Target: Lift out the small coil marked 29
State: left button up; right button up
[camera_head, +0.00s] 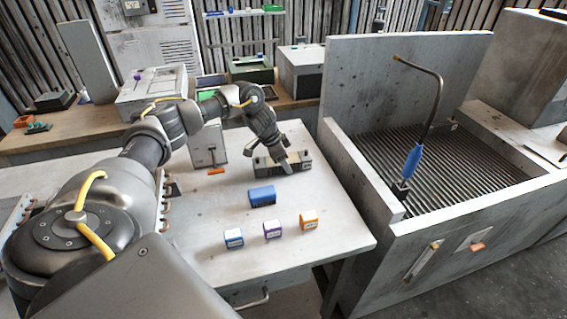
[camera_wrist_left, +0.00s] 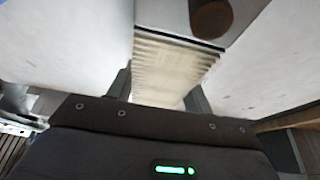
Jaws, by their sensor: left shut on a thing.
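My left gripper (camera_head: 287,166) reaches down at a grey slotted housing (camera_head: 264,166) on the table. In the left wrist view the gripper (camera_wrist_left: 158,92) is shut on a pale ribbed block (camera_wrist_left: 172,66) between its fingers. I cannot read a number on this block, and cannot tell whether it is clear of the housing. In the head view the arm and fingers partly hide the housing. My right gripper is not in view.
A blue block (camera_head: 262,197) and small blue (camera_head: 233,239), purple (camera_head: 272,230) and orange (camera_head: 309,221) blocks stand on the table's near part. A grey box (camera_head: 208,146) stands behind.

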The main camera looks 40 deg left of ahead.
pick_arm(q)
jog(key=shift+w+r+b, duration=0.1)
jog(key=shift+r+b, duration=0.25)
jog(key=shift+r, duration=0.4)
jog(key=s+r, duration=0.1)
jog(key=r, duration=0.1)
jog(key=s+r, duration=0.2)
jog(key=r, duration=0.1)
jog(key=s+r, duration=0.1)
jog(key=r, duration=0.1)
jog(key=shift+s+a+r+b, duration=0.2)
jog(key=shift+s+a+b, duration=0.1)
jog(key=shift+s, duration=0.05)
jog(key=s+r, duration=0.4)
jog(key=s, duration=0.5)
jog(key=shift+s+a, duration=0.2)
jog(key=shift+a, duration=0.15)
